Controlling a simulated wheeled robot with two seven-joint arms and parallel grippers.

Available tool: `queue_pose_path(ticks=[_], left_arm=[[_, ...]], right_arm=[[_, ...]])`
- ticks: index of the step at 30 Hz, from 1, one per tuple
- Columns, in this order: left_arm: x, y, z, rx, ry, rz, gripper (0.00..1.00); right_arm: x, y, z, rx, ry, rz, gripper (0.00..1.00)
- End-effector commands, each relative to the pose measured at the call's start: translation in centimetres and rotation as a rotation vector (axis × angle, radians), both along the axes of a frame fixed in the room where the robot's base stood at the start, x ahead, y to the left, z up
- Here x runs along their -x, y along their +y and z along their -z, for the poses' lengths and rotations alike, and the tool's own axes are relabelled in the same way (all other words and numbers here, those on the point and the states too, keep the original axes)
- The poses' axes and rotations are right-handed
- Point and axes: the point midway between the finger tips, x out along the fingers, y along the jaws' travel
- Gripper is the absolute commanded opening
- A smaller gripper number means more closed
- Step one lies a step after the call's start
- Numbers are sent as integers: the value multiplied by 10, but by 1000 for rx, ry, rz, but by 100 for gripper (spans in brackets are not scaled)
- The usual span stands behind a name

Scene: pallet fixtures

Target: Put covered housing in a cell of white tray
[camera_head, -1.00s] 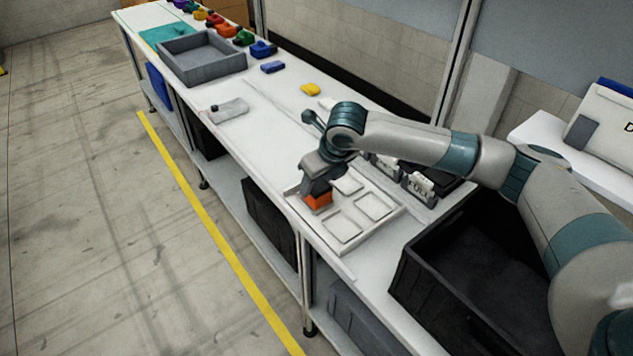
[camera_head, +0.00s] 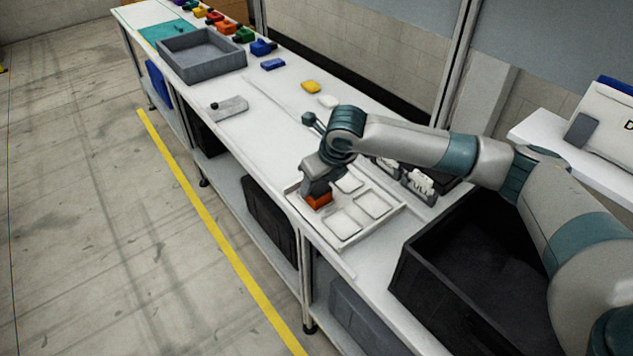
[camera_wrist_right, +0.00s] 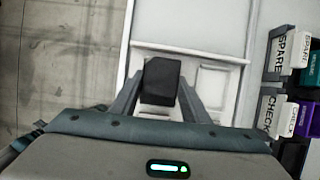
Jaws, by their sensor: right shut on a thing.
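The white tray (camera_head: 352,243) lies on the bench with several shallow square cells. My right gripper (camera_head: 318,190) is shut on the covered housing (camera_head: 319,201), which shows an orange-red side in the head view. From above in the right wrist view, the covered housing (camera_wrist_right: 161,78) has a dark top between the two fingers. It is over or in the tray's left cell; whether it touches the cell floor I cannot tell. The other visible cells look empty. My left gripper is not in view.
A large black bin (camera_head: 405,270) stands right of the tray. Labelled holders (camera_head: 420,184) stand behind the tray. A grey bin (camera_head: 205,57), a small grey block (camera_head: 228,107) and a yellow part (camera_head: 310,87) are farther along the bench.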

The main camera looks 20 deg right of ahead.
Motion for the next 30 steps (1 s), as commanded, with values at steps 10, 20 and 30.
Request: queue_pose_path(ticks=[10,20,30], left_arm=[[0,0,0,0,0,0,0],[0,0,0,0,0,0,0],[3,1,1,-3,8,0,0]], right_arm=[[0,0,2,0,-1,0,18],[0,0,2,-1,-1,0,64],[0,0,2,-1,0,0,64]])
